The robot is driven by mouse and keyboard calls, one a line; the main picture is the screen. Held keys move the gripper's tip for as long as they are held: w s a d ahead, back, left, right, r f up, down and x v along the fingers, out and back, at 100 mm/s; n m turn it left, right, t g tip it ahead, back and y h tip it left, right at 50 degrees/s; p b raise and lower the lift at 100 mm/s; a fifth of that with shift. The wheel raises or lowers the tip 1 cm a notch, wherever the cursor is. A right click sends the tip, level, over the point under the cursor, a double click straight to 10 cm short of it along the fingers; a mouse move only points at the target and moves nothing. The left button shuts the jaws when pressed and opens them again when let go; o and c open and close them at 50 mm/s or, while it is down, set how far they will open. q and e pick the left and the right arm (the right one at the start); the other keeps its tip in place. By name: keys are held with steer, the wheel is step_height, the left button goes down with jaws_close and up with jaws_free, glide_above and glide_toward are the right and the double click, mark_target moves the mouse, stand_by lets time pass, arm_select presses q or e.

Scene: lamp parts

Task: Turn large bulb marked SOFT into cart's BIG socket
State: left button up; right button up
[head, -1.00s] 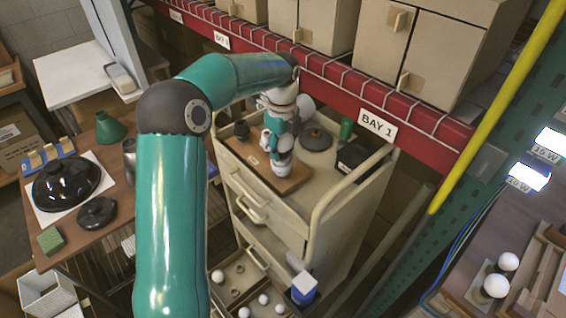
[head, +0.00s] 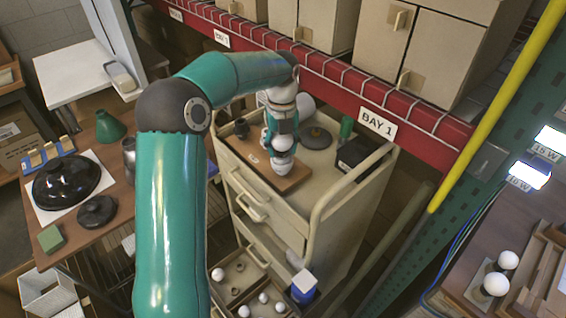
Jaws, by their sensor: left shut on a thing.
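The beige cart (head: 350,200) stands in the middle, with a brown wooden board (head: 240,150) on its top. My left gripper (head: 283,166) reaches down over the right part of the board from above. It is shut on a pale thing low at its tips, which looks like the large bulb but is mostly hidden by the gripper. The mark SOFT cannot be read. The BIG socket cannot be made out, and whether the bulb touches it cannot be told. My right gripper is not in view.
An open drawer holds small white bulbs (head: 263,297). The red shelf beam (head: 340,90) runs close behind.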

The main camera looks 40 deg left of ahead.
arm_select(q)
steer(key=m, duration=0.6)
steer(key=shift+m, duration=0.4)
steer(key=o, duration=0.9)
